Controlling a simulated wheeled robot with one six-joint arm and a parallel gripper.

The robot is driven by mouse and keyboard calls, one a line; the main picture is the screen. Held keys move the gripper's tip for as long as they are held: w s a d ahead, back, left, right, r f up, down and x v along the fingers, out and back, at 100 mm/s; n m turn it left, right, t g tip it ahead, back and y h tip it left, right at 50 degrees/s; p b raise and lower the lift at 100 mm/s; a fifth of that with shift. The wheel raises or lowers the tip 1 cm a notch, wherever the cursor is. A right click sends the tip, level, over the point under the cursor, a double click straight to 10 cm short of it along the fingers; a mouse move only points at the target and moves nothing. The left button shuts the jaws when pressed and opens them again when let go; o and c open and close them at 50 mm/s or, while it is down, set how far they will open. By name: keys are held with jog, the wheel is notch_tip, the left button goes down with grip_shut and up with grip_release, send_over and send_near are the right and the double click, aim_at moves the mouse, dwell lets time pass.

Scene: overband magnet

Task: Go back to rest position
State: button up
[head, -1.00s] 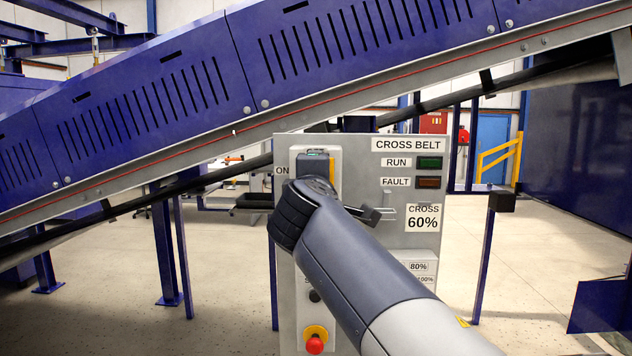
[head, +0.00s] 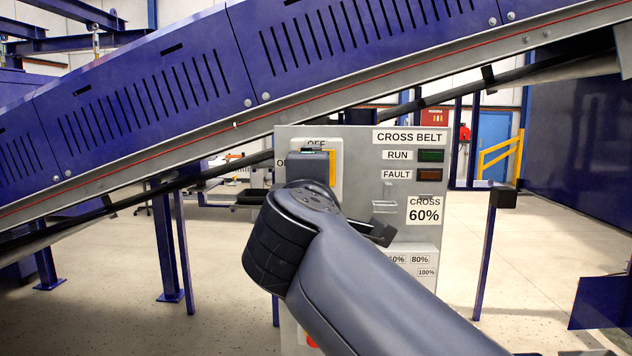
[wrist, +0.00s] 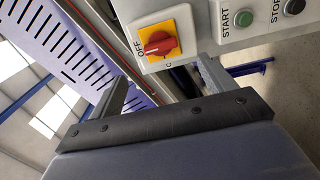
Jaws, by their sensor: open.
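My gripper (wrist: 161,72) is open and empty in the wrist view, its two fingers apart. Beyond the fingers is a red rotary switch (wrist: 160,43) on a yellow plate, with OFF printed beside it. The fingers appear clear of the switch. In the head view my arm reaches toward the grey CROSS BELT panel (head: 460,185) and covers much of its lower left. The yellow switch plate (head: 332,166) shows only in part there, and my arm hides the red knob.
The panel has a green RUN lamp (head: 431,155) and a dark red FAULT lamp (head: 430,175). The wrist view shows a green START button (wrist: 243,18) and a black STOP button (wrist: 293,6). A blue inclined conveyor (head: 200,90) passes behind. Floor (head: 560,260) at right is largely clear.

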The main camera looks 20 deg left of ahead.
jog(key=shift+s+d, duration=0.1)
jog(key=shift+s, duration=0.35)
jog(key=shift+w, duration=0.15)
jog(key=p+x, duration=0.1)
jog(key=x, duration=0.9)
jog(key=shift+w, duration=0.25)
